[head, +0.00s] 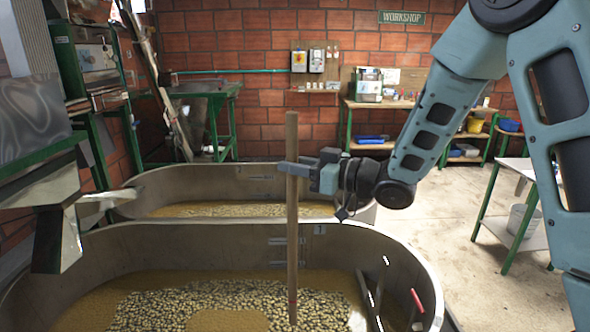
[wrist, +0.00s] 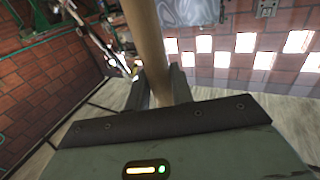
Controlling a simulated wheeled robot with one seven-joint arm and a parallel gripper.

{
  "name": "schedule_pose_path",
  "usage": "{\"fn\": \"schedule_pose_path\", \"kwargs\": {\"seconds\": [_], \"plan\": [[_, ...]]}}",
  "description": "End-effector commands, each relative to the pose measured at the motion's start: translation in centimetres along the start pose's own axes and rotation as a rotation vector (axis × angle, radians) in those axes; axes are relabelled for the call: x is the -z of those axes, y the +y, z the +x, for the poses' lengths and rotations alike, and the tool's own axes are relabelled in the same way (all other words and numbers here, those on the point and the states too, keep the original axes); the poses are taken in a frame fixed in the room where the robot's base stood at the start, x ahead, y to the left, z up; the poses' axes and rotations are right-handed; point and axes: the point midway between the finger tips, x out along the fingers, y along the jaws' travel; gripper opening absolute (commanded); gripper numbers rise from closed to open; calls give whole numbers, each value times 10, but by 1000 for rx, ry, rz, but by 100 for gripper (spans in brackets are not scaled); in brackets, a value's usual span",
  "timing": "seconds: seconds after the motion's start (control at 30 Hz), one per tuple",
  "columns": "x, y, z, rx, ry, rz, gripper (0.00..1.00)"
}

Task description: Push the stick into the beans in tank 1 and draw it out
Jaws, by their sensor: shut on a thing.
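The wooden stick (head: 292,230) stands upright in the head view, a long pale pole with a small red mark near its lower end. My gripper (head: 293,166) is shut on the stick's upper part. In the wrist view the stick (wrist: 143,30) runs between the two dark fingers (wrist: 158,88). Tank 1 (head: 350,240) is the near oval tank, marked with a "1" plate on its inner wall. Pale beans (head: 210,297) lie in it with brownish liquid around them. The stick's lower end is over or in the beans; I cannot tell whether it touches them.
A second oval tank (head: 160,188) with beans stands behind tank 1. Dark rods (head: 366,296) and a red-handled tool (head: 417,301) lean at tank 1's right side. Green-framed machinery (head: 95,120) stands at left. A green-legged table (head: 520,222) stands at right, with open floor (head: 445,220) between.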

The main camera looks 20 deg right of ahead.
Motion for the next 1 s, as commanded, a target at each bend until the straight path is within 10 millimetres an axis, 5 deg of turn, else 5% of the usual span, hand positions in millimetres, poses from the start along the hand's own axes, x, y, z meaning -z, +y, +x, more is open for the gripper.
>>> {"fn": "schedule_pose_path", "kwargs": {"seconds": [0.7,1.0], "plan": [[102,0,1,0,3,-1,0],[121,0,1,0,1,-1,0]]}}
